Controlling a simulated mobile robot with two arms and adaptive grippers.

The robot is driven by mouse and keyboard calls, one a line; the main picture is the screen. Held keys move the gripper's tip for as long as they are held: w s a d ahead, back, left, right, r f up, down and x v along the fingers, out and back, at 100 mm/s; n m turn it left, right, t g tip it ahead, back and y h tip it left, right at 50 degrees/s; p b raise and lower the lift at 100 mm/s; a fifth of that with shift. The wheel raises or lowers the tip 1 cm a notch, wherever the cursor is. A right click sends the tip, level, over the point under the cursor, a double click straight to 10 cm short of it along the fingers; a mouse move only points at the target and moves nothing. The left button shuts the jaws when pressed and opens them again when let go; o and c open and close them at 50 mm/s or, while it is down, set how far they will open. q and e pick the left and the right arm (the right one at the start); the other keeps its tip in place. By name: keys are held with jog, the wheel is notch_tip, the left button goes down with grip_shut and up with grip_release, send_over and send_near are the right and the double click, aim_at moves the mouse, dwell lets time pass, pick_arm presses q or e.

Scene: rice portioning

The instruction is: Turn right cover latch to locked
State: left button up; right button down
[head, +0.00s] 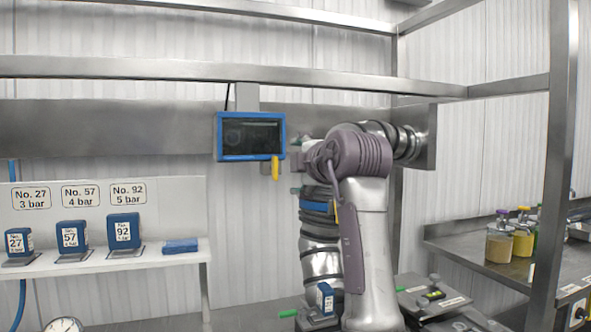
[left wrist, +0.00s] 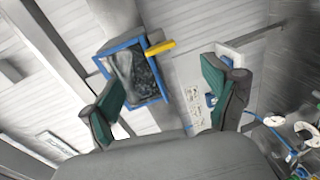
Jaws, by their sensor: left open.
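My left gripper (left wrist: 165,108) shows in the left wrist view with its two green-padded fingers wide apart and nothing between them touching the pads. In the head view, a grey block with a dark top (head: 425,295) stands at the lower right, with a small green lever (head: 402,289) at its left side. A second green lever (head: 288,313) shows lower left of it, beside a blue unit (head: 325,298). I cannot tell which lever is the right cover latch or how it is turned. A large grey and purple arm link covers the space between them. My right gripper is not in view.
A blue-framed screen (head: 250,136) with a yellow handle hangs at the centre; it also shows in the left wrist view (left wrist: 133,72). Blue numbered units stand on a white shelf (head: 150,259) at left. Jars (head: 499,240) stand on a steel bench at right. A steel post (head: 556,170) rises there.

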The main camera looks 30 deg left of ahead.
pick_arm(q)
jog(key=shift+v, duration=0.95)
jog(key=shift+f, duration=0.1)
jog(key=shift+f, duration=0.1)
